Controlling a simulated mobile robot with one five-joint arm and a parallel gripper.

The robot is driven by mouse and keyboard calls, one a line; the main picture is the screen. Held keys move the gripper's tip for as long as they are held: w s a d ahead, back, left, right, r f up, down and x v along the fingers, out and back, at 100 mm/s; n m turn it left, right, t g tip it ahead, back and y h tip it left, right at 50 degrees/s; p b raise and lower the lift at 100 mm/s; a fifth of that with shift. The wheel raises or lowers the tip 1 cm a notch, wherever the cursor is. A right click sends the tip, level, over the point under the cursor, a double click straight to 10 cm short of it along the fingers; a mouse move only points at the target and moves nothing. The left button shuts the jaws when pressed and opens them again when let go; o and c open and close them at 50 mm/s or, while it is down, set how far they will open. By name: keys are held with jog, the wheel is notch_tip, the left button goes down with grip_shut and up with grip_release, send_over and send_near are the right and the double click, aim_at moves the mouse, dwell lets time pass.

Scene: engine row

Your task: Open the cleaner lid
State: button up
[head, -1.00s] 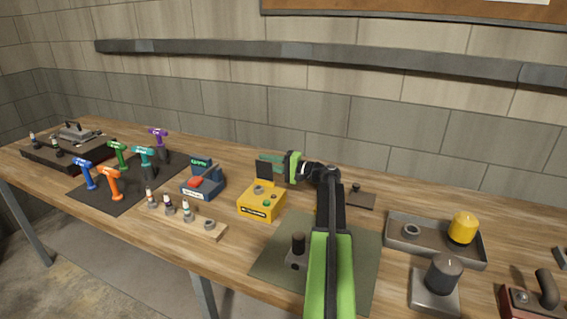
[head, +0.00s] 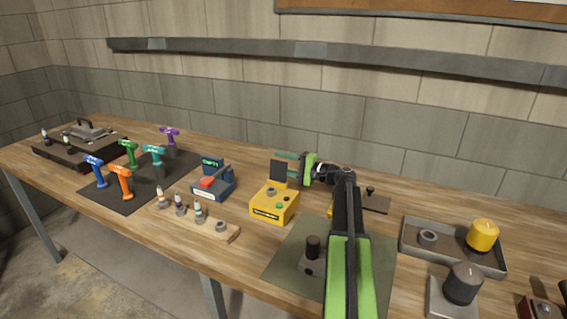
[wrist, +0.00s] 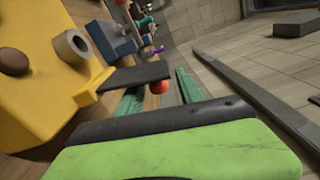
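A yellow box (head: 272,206) with a label, buttons and a grey ring stands mid-table. A dark flat plate (head: 278,171) stands up at its back; it also shows in the wrist view (wrist: 136,77). My gripper (head: 287,163) is just behind and right of this plate, its green fingers apart. In the wrist view the fingers of my gripper (wrist: 158,92) are open, with the plate's edge in front of them; I cannot tell if they touch it. No label shows which is the cleaner.
A blue device (head: 213,185) with a red part stands left of the yellow box. A grey tray (head: 412,250) with a yellow cylinder (head: 482,235) is at right.

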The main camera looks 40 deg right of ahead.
jog(key=v, duration=1.7)
jog(key=shift+s, duration=0.15)
jog(key=shift+d, duration=0.1)
